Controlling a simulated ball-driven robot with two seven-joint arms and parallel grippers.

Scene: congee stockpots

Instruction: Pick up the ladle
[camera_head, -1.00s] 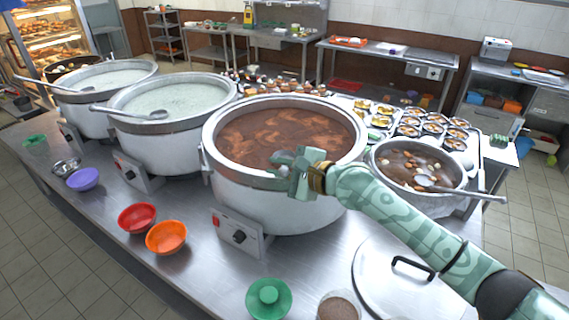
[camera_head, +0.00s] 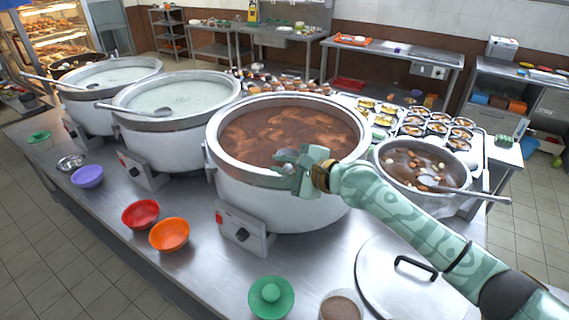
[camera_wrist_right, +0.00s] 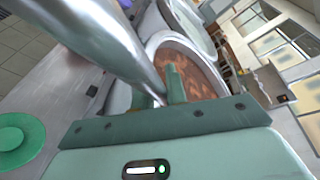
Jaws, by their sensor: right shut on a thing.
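My right gripper (camera_head: 295,172) is at the front rim of the large pot of brown congee (camera_head: 285,138). In the right wrist view, its fingers (camera_wrist_right: 165,92) are shut on a shiny metal rod (camera_wrist_right: 105,45), which looks like a ladle handle. The rod runs up and left; its bowl end is not visible. Other ladles rest across the left white-congee pot (camera_head: 58,80), the middle white-congee pot (camera_head: 135,108) and the smaller pot at right (camera_head: 465,190). My left gripper is not in view.
Red (camera_head: 140,214) and orange (camera_head: 169,234) bowls stand front left. A tray of small filled dishes (camera_head: 430,130) is behind the smaller pot. Bare counter lies between the bowls and lids.

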